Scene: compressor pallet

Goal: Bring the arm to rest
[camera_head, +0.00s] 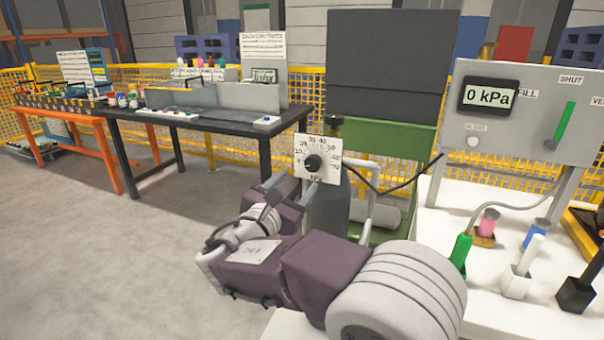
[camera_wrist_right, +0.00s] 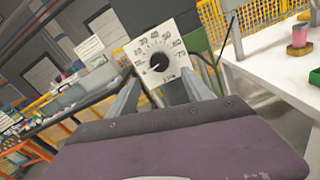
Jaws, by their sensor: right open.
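My right arm with its purple links comes in from the bottom of the head view. Its gripper (camera_head: 291,186) is open and nothing shows held between the fingers. The fingers point toward a white dial plate (camera_head: 327,150) with a black knob, marked in kPa. In the right wrist view the open right gripper (camera_wrist_right: 161,84) has one finger on each side of the dial plate (camera_wrist_right: 163,43). I cannot tell how far the fingertips are from the plate. My left gripper is not in view.
A grey panel (camera_head: 540,82) at right has a display (camera_head: 488,96) reading 0 kPa and a green lever (camera_head: 565,124). A white table (camera_head: 440,215) holds coloured tools in holders. A dark workbench (camera_head: 215,122) stands back left. Open floor (camera_head: 90,250) lies at left.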

